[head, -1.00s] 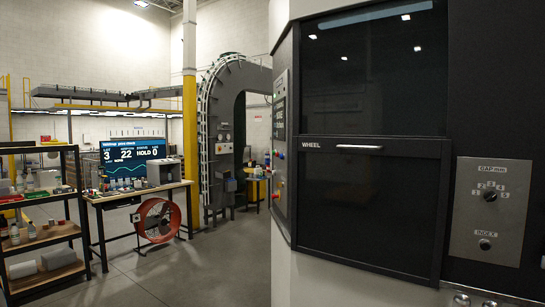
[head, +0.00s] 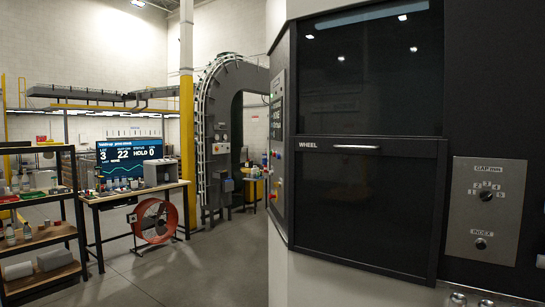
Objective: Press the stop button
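A side panel (head: 277,145) with several small coloured buttons is on the left flank of the large machine, seen at a steep angle. A red button (head: 272,195) shows low on that panel; I cannot read its label, so I cannot tell if it is the stop button. A steel panel (head: 487,210) at the right carries a gap dial (head: 486,195) and an index knob (head: 481,243). My gripper is not in view.
The machine's dark wheel door (head: 365,205) fills the middle right. A red fan (head: 155,220) stands by a workbench (head: 137,194) with a status screen (head: 129,164). A shelf rack (head: 40,236) is at far left. Open floor (head: 215,265) lies between.

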